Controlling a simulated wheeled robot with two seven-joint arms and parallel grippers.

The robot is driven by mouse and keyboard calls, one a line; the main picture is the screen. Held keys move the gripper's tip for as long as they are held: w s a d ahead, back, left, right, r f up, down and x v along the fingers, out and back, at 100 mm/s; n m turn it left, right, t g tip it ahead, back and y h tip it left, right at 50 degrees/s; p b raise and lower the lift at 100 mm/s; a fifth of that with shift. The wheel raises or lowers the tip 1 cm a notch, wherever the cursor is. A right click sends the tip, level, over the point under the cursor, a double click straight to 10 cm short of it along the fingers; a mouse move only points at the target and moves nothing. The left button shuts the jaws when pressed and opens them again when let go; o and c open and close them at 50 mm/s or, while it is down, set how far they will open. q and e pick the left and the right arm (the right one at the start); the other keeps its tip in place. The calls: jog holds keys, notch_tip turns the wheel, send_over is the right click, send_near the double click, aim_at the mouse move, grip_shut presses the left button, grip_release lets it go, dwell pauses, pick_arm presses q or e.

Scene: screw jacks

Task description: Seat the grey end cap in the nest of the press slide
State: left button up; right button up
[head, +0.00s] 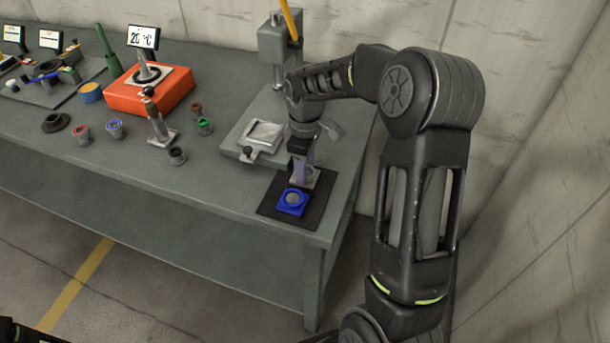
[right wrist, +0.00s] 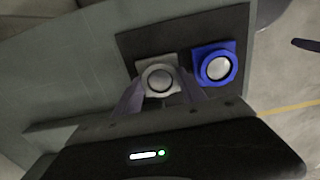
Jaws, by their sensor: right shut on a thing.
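The grey end cap (right wrist: 160,78) is a square block with a round face, between the fingertips of my right gripper (right wrist: 158,92) in the right wrist view. In the head view, my right gripper (head: 301,175) points down over the dark mat and partly hides the grey end cap (head: 316,179). The gripper is shut on the cap; whether the cap touches the mat is hard to tell. The press (head: 279,45) stands behind, with a yellow lever. In front of it, a pale metal square, apparently the slide's nest (head: 263,136), looks empty. My left gripper is not in view.
A blue end cap (head: 292,202) lies on the dark mat (head: 268,207), close beside the grey one. A small clamp-like part (head: 159,126), several coloured rings and an orange device (head: 150,90) stand to the left. The bench front between is clear.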

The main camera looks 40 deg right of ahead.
grip_shut()
jog(key=shift+r, duration=0.1)
dwell(0.3)
notch_tip(320, 180, up, 10)
jog(key=b, duration=0.1)
jog(key=shift+b, duration=0.3)
dwell(0.5)
